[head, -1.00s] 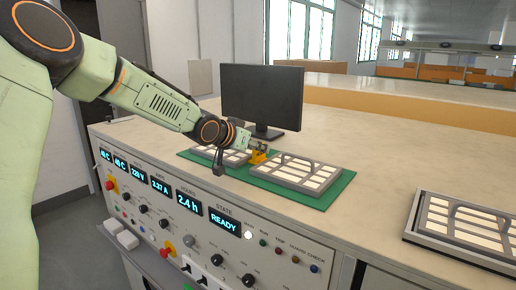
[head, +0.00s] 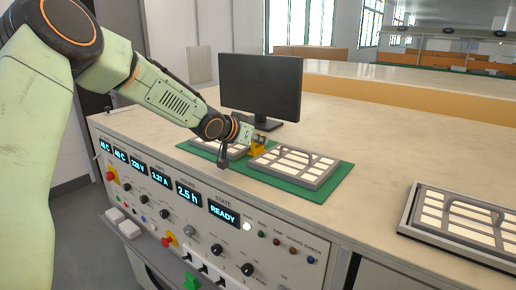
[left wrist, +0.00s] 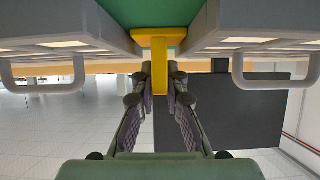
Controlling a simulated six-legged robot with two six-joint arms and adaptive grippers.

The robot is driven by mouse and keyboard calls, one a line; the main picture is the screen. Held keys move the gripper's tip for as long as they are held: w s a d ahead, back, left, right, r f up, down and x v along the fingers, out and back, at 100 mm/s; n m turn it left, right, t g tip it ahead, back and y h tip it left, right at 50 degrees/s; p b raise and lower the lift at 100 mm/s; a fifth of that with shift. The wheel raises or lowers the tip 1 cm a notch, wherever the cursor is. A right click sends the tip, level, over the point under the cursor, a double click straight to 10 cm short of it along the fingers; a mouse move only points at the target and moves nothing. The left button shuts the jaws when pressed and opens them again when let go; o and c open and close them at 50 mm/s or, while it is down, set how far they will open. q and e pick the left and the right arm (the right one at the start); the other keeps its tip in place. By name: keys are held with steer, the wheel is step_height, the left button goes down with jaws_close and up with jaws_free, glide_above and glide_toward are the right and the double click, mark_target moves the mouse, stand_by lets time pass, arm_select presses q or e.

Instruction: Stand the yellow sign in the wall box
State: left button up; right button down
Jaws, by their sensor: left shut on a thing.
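The yellow sign (head: 259,149) stands in the gap between two light-panelled trays on the green mat, at the middle of the head view. In the left wrist view, the yellow sign (left wrist: 160,42) shows as a wide foot at the mat with a narrow upright part. My left gripper (left wrist: 160,78) is shut on the upright part, its fingers on either side. In the head view my left gripper (head: 250,143) is partly hidden by its wrist. I cannot tell whether the foot touches the mat. I cannot clearly pick out the wall box. My right gripper is not in view.
The right tray (head: 294,167) and left tray (head: 232,152) flank the sign closely on the green mat (head: 325,188). A black monitor (head: 262,88) stands behind. Another tray (head: 462,220) lies at the right. A grey panel (head: 200,68) is on the wall. The bench top (head: 390,150) is largely clear.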

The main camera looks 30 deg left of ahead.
arm_select(q)
steer(key=shift+s, duration=0.15)
jaws_close()
steer(key=shift+r, duration=0.1)
steer(key=shift+r, duration=0.3)
step_height(320, 180, up, 8)
steer(key=p, duration=0.5)
steer(key=shift+r+p, duration=0.6)
steer(key=shift+p, duration=0.2)
